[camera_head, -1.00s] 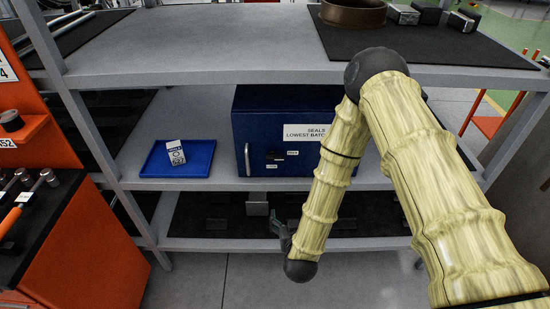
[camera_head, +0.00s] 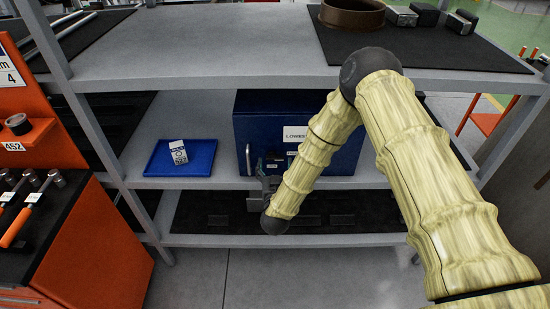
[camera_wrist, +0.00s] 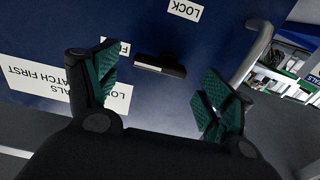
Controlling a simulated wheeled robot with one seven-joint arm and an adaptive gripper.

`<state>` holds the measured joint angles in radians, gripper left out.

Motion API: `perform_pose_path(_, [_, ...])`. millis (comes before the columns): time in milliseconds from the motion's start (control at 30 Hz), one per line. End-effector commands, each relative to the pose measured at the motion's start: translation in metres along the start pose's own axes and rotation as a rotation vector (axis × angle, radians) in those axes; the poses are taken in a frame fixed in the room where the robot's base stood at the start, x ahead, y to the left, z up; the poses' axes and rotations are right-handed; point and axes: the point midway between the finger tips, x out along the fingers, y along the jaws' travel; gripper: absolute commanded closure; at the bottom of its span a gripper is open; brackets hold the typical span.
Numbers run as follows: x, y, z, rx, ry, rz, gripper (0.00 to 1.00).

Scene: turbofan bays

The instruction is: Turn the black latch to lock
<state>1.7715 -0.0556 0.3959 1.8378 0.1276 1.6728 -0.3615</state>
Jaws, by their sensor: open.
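The black latch (camera_wrist: 160,65) is a short dark bar on the blue cabinet door (camera_head: 262,115). In the wrist view it lies between my open fingers, apart from both. My gripper (camera_wrist: 157,72) faces the door, its green-padded fingers spread to either side of the latch. In the head view my gripper (camera_head: 268,183) is in front of the door's lower part, partly hidden by my arm. A LOCK label (camera_wrist: 185,10) is beyond the latch in the wrist view. Another small label (camera_wrist: 122,47) is partly hidden behind the left finger.
A silver door handle (camera_wrist: 250,55) stands close to the right finger in the wrist view. The upper shelf (camera_head: 220,50) overhangs the cabinet.

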Motion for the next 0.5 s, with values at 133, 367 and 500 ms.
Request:
perform_pose_path(133, [0.017,0.000,-0.002,0.001,0.001,0.001,0.19])
perform_pose_path(367, [0.026,0.000,0.000,0.000,-0.001,0.000,0.19])
perform_pose_path(500, [0.026,0.000,0.001,0.000,-0.001,0.000,0.19])
